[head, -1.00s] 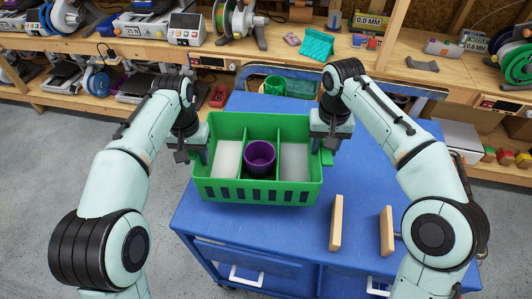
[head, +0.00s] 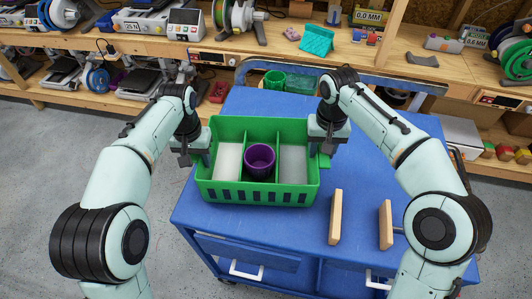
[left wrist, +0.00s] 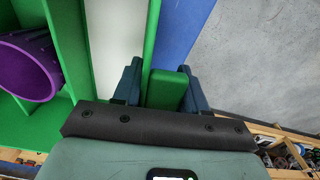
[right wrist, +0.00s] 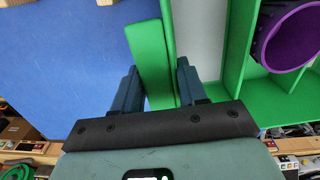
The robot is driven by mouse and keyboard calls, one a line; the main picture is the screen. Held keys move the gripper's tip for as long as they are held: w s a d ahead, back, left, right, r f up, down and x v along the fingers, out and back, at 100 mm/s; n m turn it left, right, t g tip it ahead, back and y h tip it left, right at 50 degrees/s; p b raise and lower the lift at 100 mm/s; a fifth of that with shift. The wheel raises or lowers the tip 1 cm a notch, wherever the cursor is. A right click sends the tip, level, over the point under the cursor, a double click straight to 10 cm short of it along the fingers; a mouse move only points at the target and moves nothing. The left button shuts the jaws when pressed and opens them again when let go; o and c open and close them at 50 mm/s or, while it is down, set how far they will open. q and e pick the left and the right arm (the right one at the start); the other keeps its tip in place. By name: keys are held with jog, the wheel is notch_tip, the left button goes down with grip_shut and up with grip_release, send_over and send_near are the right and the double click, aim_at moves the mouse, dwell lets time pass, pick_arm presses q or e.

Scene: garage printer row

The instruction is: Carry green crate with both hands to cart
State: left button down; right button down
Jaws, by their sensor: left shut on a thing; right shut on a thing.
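The green crate (head: 258,194) is over the left front part of the blue cart (head: 385,150). It looks level; whether its base touches the cart top I cannot tell. A purple cup (head: 260,158) stands in its middle compartment, with pale slabs in the left (head: 227,160) and right (head: 293,162) compartments. My left gripper (head: 200,158) is shut on the crate's left side; the green wall and grip show between its fingers in the left wrist view (left wrist: 158,85). My right gripper (head: 322,150) is shut on the right side, as the right wrist view (right wrist: 155,85) also shows.
Two upright wooden blocks (head: 335,217) (head: 386,225) stand on the cart's front right. A green mug (head: 274,82) and a dark green tray (head: 302,84) are at its back. Behind is a wooden shelf (head: 225,58) with printers and spools. The cart's middle right is clear.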

pick_arm(q)
jog(key=shift+f, duration=0.5)
pick_arm(e)
jog(key=shift+f, duration=0.5)
pick_arm(q)
jog(key=c, duration=0.6)
grip_release()
pick_arm(e)
jog(key=c, duration=0.6)
grip_release()
pick_arm(q)
notch_tip(320, 180, up, 12)
jog(key=shift+s+f, duration=0.1)
jog(key=shift+f, duration=0.05)
pick_arm(e)
notch_tip(320, 180, up, 12)
jog(key=shift+s, duration=0.15)
jog(key=shift+f, duration=0.1)
